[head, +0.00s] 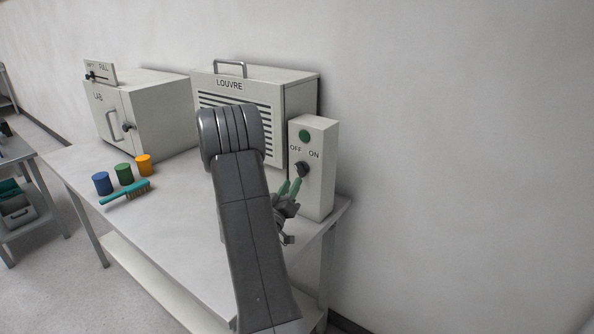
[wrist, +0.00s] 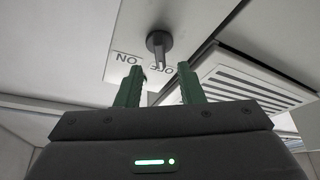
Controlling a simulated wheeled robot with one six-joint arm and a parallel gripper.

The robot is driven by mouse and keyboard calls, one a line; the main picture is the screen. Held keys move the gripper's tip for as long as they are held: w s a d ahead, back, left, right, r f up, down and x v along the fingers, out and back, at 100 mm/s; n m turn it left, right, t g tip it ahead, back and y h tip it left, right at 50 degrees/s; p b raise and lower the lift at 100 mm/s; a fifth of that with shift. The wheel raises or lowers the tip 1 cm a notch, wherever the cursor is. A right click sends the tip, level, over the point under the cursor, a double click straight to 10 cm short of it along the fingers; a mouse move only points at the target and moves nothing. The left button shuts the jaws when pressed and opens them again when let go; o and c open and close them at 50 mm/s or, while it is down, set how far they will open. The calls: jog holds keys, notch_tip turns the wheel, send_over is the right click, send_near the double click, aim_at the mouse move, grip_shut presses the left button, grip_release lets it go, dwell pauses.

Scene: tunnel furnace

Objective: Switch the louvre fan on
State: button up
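The louvre fan is a pale box marked LOUVRE (head: 292,108) with dark slats and a top handle, at the back of the table. My gripper (head: 291,187) has green fingers, apart and empty (wrist: 160,78). It is close in front of the knob, with the knob seen between and beyond the fingertips.
A pale LAB cabinet (head: 163,115) with a door handle and knob stands to the left. Blue (head: 102,183), green (head: 124,173) and orange (head: 144,165) cylinders and a teal brush (head: 125,193) lie on the table's left part. A wall is close behind.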

aim_at(298, 172)
jog(key=p+x, duration=0.1)
jog(key=x, duration=0.4)
jog(key=shift+w, duration=0.1)
grip_shut()
